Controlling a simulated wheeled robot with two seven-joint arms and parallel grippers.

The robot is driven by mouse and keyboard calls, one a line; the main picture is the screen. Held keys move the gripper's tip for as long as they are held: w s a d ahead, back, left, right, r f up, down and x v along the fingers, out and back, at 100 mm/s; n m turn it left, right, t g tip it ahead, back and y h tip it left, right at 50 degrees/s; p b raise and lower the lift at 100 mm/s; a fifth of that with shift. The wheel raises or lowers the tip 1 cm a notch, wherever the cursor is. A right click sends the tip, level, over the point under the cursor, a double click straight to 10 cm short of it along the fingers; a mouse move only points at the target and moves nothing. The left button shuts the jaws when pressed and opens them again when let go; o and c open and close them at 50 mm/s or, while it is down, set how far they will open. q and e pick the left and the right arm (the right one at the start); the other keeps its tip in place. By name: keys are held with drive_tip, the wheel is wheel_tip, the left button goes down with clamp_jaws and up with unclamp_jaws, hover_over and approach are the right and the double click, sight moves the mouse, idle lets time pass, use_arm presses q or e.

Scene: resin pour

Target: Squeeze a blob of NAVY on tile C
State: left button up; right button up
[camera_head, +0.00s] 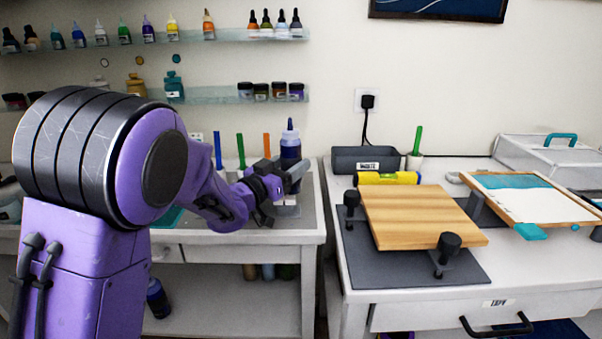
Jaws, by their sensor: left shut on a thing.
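No tile marked C can be made out. My right gripper is not in view.
A wooden board (415,214) with black knobs lies on a dark mat on the right-hand table. Beside it are a yellow level (388,178), a grey waste bin (364,160) and a framed screen (535,199). A gap separates counter and table. Shelves hold several bottles.

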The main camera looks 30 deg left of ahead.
sight(290, 158)
use_arm(q)
drive_tip(key=s+p, duration=0.1)
drive_tip(key=r+n+p, duration=0.1)
drive_tip(key=s+d+r+p, duration=0.1)
drive_tip(key=shift+s+r+n+p, duration=0.2)
drive_tip(key=shift+s+n+p, duration=0.1)
drive_tip(key=shift+n+p, duration=0.1)
drive_tip(key=n+p, duration=0.1)
drive_tip(key=d+n+g+p, duration=0.1)
drive_tip(key=p, duration=0.1)
drive_tip(key=shift+w+d+f+y, duration=0.15)
drive_tip(key=shift+w+f+y, duration=0.15)
drive_tip(key=shift+w+f, duration=0.05)
drive_tip(key=s+d+f+n+g+h+p, duration=0.2)
drive_tip(key=s+d+f+n+g+p, duration=0.25)
drive_tip(key=n+p, duration=0.85)
drive_tip(key=shift+w+a+r+n+g+h+p, duration=0.1)
drive_tip(key=shift+w+r+n+g+h+p, duration=0.45)
drive_tip(key=shift+p, duration=0.9)
drive_tip(key=shift+a+r+n+h+p, duration=0.1)
drive_tip(key=shift+r+n+h+p, duration=0.2)
drive_tip(key=shift+r+n+p, duration=0.65)
drive_tip(key=shift+w+a+r+n+g+h+p, duration=0.1)
drive_tip(key=shift+w+r+n+g+h+p, duration=0.5)
drive_tip(key=shift+p, duration=1.4)
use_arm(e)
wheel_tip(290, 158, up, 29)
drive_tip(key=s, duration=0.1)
